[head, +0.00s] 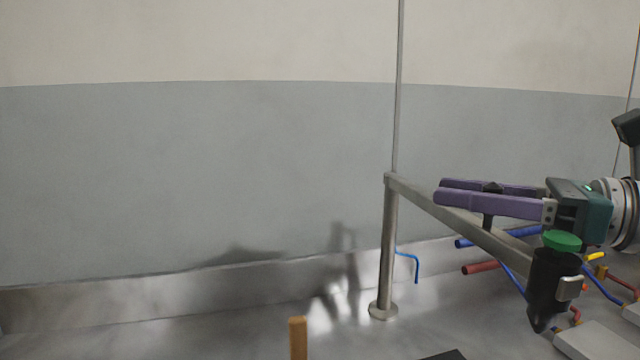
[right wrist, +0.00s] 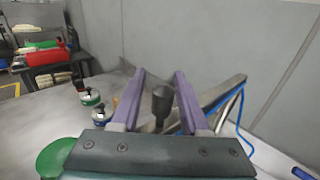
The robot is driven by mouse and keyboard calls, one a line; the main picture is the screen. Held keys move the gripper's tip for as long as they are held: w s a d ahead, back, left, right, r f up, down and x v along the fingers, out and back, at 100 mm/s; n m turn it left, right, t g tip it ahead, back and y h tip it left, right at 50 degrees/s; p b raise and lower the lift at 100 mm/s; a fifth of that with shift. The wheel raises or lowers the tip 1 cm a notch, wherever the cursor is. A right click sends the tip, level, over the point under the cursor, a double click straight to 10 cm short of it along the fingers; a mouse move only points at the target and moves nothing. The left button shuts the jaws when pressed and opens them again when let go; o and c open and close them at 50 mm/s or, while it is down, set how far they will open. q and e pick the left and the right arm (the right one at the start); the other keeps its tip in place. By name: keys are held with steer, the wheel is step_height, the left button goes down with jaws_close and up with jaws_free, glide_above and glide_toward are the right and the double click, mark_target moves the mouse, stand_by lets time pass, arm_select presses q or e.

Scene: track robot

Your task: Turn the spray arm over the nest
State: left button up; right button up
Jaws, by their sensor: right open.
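The spray arm is a grey metal bar (head: 425,205) running right from the top of an upright post (head: 386,250). It also shows in the right wrist view (right wrist: 228,92) with a blue hose beside it. A dark upright knob (head: 488,221) stands near the bar and lies between my fingers in the right wrist view (right wrist: 160,103). My right gripper (head: 437,190), with purple fingers, is open around the knob; contact is not clear. I cannot identify the nest. My left gripper is out of view.
Blue (head: 525,232) and red (head: 485,266) bars lie behind the spray arm at right. A wooden block (head: 298,338) stands at the front. Small canisters (right wrist: 90,97) stand left of my fingers in the right wrist view. The metal surface at left is clear.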

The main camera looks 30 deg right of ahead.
steer(key=shift+o, duration=0.5)
steer(key=shift+d, duration=0.1)
steer(key=b+v, duration=0.1)
steer(key=v, duration=0.8)
steer(key=shift+s+d+b, duration=0.2)
steer(key=shift+s+b, duration=0.1)
steer(key=shift+s, duration=0.1)
